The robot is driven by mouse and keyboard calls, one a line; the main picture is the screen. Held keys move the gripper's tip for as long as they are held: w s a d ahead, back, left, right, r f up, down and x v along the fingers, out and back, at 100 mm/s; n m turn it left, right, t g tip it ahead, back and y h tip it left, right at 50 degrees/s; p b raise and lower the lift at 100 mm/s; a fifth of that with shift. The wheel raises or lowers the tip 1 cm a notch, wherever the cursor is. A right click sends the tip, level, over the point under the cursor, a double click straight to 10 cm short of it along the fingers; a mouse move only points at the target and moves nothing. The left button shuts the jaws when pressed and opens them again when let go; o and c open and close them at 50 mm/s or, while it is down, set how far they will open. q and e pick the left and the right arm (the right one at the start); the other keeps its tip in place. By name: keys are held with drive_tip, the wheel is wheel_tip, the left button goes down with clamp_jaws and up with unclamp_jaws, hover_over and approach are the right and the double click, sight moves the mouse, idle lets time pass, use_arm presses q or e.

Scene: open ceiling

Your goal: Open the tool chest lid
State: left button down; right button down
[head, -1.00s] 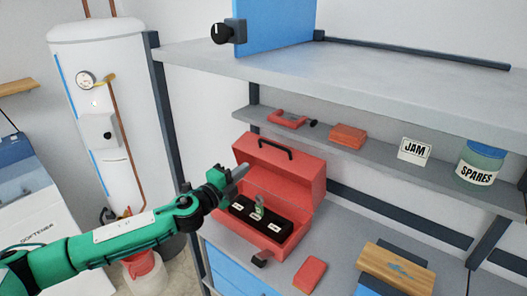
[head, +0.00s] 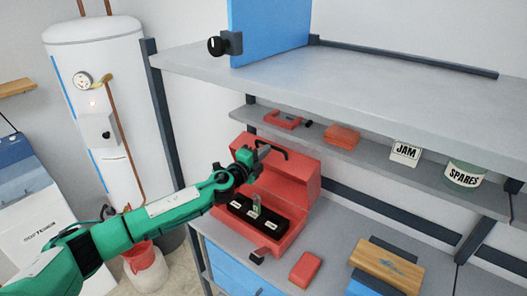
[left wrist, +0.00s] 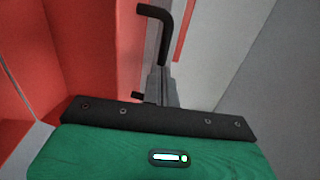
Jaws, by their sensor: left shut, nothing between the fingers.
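The red tool chest (head: 292,236) stands on the grey bench with its lid (head: 290,177) raised and tilted back. A black handle (head: 272,149) is on the lid; it also shows in the left wrist view (left wrist: 162,32). A black tray (head: 262,212) with white labels and a small green item sits inside the chest. My left gripper (head: 262,151) is shut and empty, in front of the lid's upper left part by the handle. In the left wrist view its fingers (left wrist: 160,88) point toward the handle; I cannot tell if they touch it. My right gripper is not in view.
A shelf above the chest holds a red clamp (head: 283,119), a red block (head: 342,137), a JAM label (head: 405,153) and a SPARES jar (head: 464,174). On the bench lie a red box (head: 305,270) and a wooden block (head: 387,264).

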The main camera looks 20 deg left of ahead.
use_arm(q)
drive_tip(key=shift+w, duration=0.1)
drive_tip(key=shift+x, duration=1.2)
drive_tip(key=shift+r, duration=0.4)
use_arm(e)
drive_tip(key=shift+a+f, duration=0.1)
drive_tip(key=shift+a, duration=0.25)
use_arm(q)
drive_tip(key=shift+a, duration=0.15)
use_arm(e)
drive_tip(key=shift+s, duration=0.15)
